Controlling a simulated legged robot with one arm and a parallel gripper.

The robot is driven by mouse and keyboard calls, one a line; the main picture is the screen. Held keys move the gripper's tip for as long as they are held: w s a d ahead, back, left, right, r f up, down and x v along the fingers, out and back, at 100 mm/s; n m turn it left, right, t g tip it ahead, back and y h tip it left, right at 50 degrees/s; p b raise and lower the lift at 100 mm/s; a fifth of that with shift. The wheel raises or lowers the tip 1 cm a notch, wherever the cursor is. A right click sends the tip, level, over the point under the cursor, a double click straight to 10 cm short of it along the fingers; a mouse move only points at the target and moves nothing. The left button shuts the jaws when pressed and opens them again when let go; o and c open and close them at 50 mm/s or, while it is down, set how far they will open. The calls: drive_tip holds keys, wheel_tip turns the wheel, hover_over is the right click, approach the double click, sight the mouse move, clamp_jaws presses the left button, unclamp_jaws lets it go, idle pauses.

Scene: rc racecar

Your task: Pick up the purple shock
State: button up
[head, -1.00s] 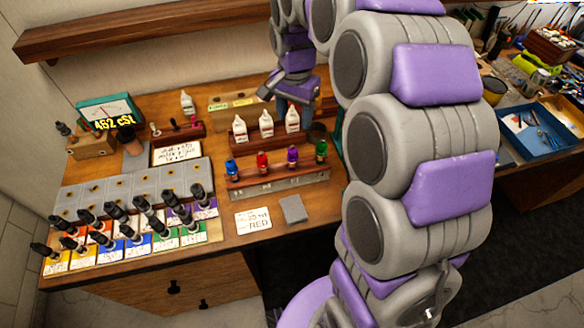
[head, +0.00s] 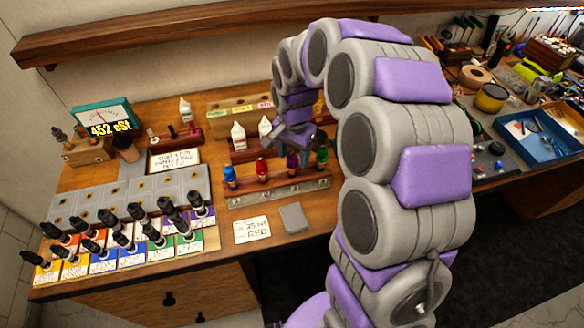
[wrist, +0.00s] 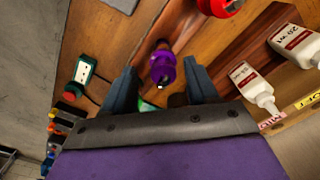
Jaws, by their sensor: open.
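The purple shock (head: 292,161) stands in the wooden rack (head: 245,198) on the bench, between the red shock (head: 262,170) and the green shock (head: 322,157). In the wrist view the purple shock (wrist: 163,68) lies between the two finger tips, seen from above. My gripper (wrist: 160,85) is open and empty, with one finger on each side of the shock. In the head view my gripper (head: 296,142) is just over the rack's right half. I cannot tell whether a finger touches the shock.
The red shock (wrist: 219,6) is near the top of the wrist view. White bottles (head: 239,136) stand behind the rack. Several black-topped shocks stand on coloured cards (head: 103,262) at left. A blue tray (head: 548,130) is at right.

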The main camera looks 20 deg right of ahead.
drive_tip(key=f, duration=0.1)
drive_tip(key=f+b, duration=0.1)
drive_tip(key=f, duration=0.2)
drive_tip(key=shift+w+a+f, duration=0.15)
drive_tip(key=shift+a+f, duration=0.1)
drive_tip(key=shift+f, duration=0.1)
drive_tip(key=shift+c, duration=0.2)
drive_tip(key=c, duration=1)
drive_tip(key=shift+r, duration=0.15)
wheel_tip(320, 180, up, 10)
drive_tip(key=shift+r+p, duration=0.25)
drive_tip(key=shift+p, duration=1)
wheel_tip(320, 180, up, 7)
drive_tip(key=p, duration=0.3)
hover_over(292, 164)
drive_tip(key=shift+w, duration=0.45)
